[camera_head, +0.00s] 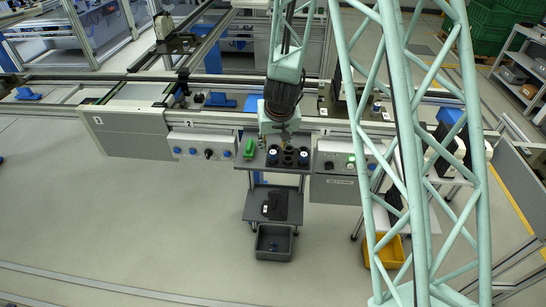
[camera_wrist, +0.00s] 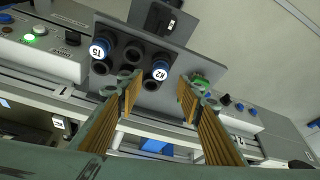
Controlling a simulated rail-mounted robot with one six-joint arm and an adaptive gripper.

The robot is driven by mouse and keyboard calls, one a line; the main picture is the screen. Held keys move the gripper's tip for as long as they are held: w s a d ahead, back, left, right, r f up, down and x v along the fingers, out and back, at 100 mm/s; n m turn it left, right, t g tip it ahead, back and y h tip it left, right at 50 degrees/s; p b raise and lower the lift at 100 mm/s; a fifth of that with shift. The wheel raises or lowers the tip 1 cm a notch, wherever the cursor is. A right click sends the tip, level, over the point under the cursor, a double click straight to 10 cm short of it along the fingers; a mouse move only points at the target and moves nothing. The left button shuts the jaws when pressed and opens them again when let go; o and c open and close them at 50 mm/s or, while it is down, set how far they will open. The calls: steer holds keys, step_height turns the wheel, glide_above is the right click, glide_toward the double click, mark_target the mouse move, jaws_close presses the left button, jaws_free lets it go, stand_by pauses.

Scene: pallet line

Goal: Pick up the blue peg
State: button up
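Two blue pegs with white numbered tops stand in a dark holder with several black round sockets on a small grey table (camera_head: 262,163). In the wrist view, one blue peg (camera_wrist: 102,47) is at the left and the other blue peg (camera_wrist: 159,71) is nearer the middle. In the head view they show as small blue and white tops, one peg (camera_head: 272,155) at left and one (camera_head: 303,159) at right. My gripper (camera_wrist: 159,90) is open, its two fingers wide apart with nothing between them. In the head view my gripper (camera_head: 284,133) hangs over the table's back edge, partly hidden by my arm.
A green object (camera_head: 249,148) stands at the table's left end. Control boxes with knobs (camera_head: 203,147) (camera_head: 345,160) flank the table. A grey bin (camera_head: 273,243) stands on the floor in front, and a yellow bin (camera_head: 386,252) at right. The floor at left is clear.

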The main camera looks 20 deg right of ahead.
mark_target(273, 151)
steer(key=shift+f, duration=0.1)
steer(key=shift+b+x, duration=1.25)
steer(key=shift+x, duration=1.3)
steer(key=shift+w, duration=0.15)
steer(key=shift+c, duration=0.9)
steer(key=c, duration=0.8)
